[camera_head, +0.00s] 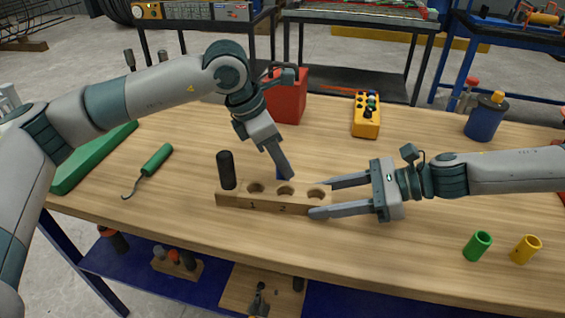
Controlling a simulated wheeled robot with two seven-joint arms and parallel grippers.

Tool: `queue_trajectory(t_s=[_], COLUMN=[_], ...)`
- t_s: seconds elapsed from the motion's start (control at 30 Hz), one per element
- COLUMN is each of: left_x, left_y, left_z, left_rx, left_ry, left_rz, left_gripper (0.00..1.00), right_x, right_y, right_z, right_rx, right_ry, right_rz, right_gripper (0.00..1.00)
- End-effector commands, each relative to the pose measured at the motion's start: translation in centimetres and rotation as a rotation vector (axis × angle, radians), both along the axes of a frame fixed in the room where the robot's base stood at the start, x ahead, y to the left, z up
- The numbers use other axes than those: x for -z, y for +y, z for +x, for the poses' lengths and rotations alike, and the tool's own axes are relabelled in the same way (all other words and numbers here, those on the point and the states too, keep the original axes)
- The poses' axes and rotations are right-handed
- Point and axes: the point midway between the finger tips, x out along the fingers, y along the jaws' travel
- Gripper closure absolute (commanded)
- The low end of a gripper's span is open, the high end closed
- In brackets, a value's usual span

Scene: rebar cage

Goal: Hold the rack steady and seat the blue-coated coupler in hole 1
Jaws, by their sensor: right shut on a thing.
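The wooden rack (235,198) lies near the table's middle. A dark cylinder (226,170) stands upright at its left end. Three open holes follow: hole 1 (255,188), hole 2 (286,190) and one at the right end (317,193). My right gripper (324,196) is shut on the rack's right end, one finger behind and one in front. My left gripper (284,172) points down just behind hole 2. A small blue patch, likely the blue-coated coupler (279,175), shows beside its finger, mostly hidden. I cannot tell whether the gripper grips it.
A green-handled hook (151,166) lies on the left.

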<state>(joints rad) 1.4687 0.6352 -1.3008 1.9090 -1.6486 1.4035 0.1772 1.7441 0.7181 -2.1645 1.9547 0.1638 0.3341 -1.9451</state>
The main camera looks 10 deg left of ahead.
Motion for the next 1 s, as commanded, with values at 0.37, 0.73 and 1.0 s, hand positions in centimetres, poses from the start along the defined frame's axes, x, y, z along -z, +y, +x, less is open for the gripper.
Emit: queue_trajectory(t_s=[0.37, 0.73, 1.0], left_x=[-6.0, -9.8, -10.0], left_y=[2.2, 3.6, 3.7], left_z=[-1.1, -1.9, -2.0], left_rx=[-0.001, 0.001, 0.001], left_ry=[-0.004, -0.002, -0.002], left_rz=[-0.001, 0.0, 0.0], left_gripper=[0.68, 0.68, 0.68], right_x=[-0.1, -0.1, -0.1], right_y=[0.0, 0.0, 0.0], right_z=[0.0, 0.0, 0.0], right_rx=[0.001, 0.0, 0.0], right_ry=[-0.001, -0.001, -0.001], right_rz=[0.0, 0.001, 0.001], right_gripper=[0.85, 0.85, 0.85])
